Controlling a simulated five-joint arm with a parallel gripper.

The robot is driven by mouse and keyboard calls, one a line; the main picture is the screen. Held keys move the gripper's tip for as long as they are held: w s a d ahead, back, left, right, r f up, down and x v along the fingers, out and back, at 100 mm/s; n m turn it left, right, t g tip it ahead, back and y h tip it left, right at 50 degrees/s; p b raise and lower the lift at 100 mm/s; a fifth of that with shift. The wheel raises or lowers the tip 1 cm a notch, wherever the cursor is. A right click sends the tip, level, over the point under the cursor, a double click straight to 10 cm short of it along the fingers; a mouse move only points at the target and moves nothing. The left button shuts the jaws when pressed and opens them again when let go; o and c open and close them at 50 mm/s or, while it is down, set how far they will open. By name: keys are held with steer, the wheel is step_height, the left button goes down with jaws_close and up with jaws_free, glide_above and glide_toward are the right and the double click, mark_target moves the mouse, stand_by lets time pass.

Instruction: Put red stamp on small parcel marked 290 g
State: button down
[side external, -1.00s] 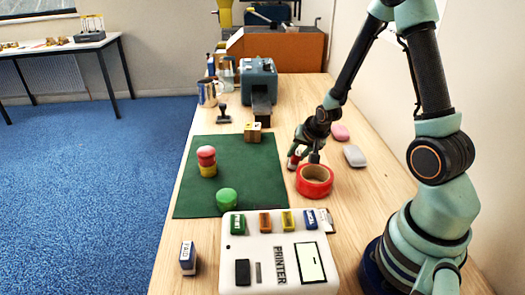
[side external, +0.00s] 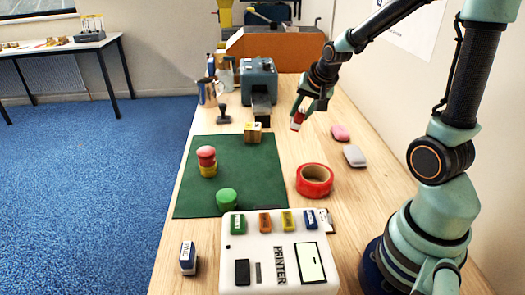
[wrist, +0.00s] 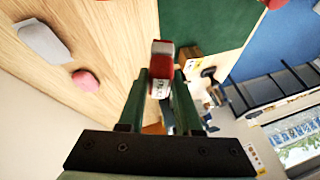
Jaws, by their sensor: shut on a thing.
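My gripper (side external: 308,107) is shut on a red-and-white stamp (side external: 297,121) and holds it in the air above the wooden table, to the right of the mat. In the wrist view the red stamp (wrist: 161,72) sits between the fingertips (wrist: 161,88). A small brown parcel (side external: 252,133), perhaps more than one box, sits at the far edge of the green mat (side external: 255,178), left of the stamp and apart from it. The weight marking is too small to read.
A red tape roll (side external: 314,180) stands right of the mat. A red-and-yellow stack (side external: 206,162) and a green round piece (side external: 227,200) are on it. A printer (side external: 285,258) with several coloured blocks is in front. Pink (side external: 340,132) and grey (side external: 354,156) pieces lie right.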

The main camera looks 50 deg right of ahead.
step_height(320, 180, up, 6)
steer(key=shift+f, duration=0.2)
steer(key=shift+w+r, duration=0.2)
steer(key=shift+r, duration=0.1)
steer(key=w+d+r+n, duration=0.2)
steer(key=w+r+n, duration=0.15)
steer(key=w, duration=0.65)
step_height(320, 180, up, 2)
steer(key=n, duration=0.4)
glide_above(254, 127)
steer(key=shift+n+g+y, duration=0.25)
steer(key=shift+g+y, duration=0.05)
step_height(254, 127, down, 20)
steer(key=shift+w+r, duration=0.1)
steer(key=shift+f, duration=0.25)
steer(key=c, duration=0.6)
jaws_free()
steer(key=shift+r, duration=0.1)
